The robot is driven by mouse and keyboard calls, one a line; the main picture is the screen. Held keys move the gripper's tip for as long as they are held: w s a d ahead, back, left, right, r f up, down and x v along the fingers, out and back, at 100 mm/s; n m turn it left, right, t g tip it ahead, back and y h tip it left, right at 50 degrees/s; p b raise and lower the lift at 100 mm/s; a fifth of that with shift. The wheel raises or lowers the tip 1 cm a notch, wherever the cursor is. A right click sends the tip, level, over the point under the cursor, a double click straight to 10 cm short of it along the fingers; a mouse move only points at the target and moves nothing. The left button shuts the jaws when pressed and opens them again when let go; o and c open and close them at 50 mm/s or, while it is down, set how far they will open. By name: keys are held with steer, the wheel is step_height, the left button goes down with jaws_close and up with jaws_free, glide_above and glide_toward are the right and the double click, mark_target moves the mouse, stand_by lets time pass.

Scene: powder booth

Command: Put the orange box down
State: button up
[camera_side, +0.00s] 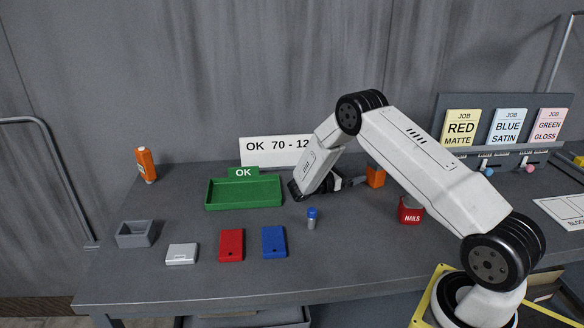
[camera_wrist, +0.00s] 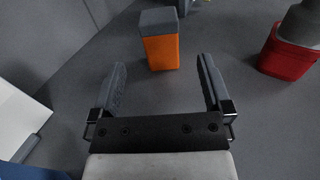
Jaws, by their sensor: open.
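The orange box (camera_side: 375,177) stands upright on the grey table, right of my gripper (camera_side: 352,182) in the side view. In the wrist view the orange box (camera_wrist: 161,53) shows an orange front and a grey top. It lies ahead of the fingertips, roughly centred between them, with bare table between. My gripper (camera_wrist: 161,72) is open and empty in the wrist view. In the side view my arm's end hides part of the gripper's surroundings.
A green OK tray (camera_side: 244,205), a small blue-capped bottle (camera_side: 311,218), red (camera_side: 231,245) and blue (camera_side: 274,242) boxes lie leftward. An orange bottle (camera_side: 146,165) stands far left. The table front (camera_side: 350,265) is clear.

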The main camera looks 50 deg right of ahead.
steer(key=shift+s+a+r+m+y, duration=0.2)
steer(key=shift+s+a+m+y, duration=0.1)
steer(key=shift+a+y, duration=0.3)
steer(key=s+a+m+t+y, duration=0.1)
steer(key=s+a+y, duration=0.1)
steer(key=a, duration=0.3)
steer(key=s+a+r+m+t+y, duration=0.1)
steer(key=s+a+m+y, duration=0.1)
steer(key=a+y, duration=0.2)
steer(key=s+a+m+t+y, duration=0.1)
steer(key=s+a+m+y, duration=0.1)
steer(key=a, duration=0.5)
steer(key=shift+r+y, duration=0.2)
steer(key=shift+y, duration=0.4)
steer(key=s+a+r+m+t+y, duration=0.2)
steer(key=a+m+t+y, duration=0.1)
steer(key=a, duration=0.4)
steer(key=s+a+r+m+t+y, duration=0.1)
steer(key=s+a+m+t+y, duration=0.2)
steer(key=a, duration=0.4)
steer(key=shift+s+a+r+m+t, duration=0.15)
steer(key=shift+r+m+t, duration=0.2)
steer(key=shift+m, duration=0.55)
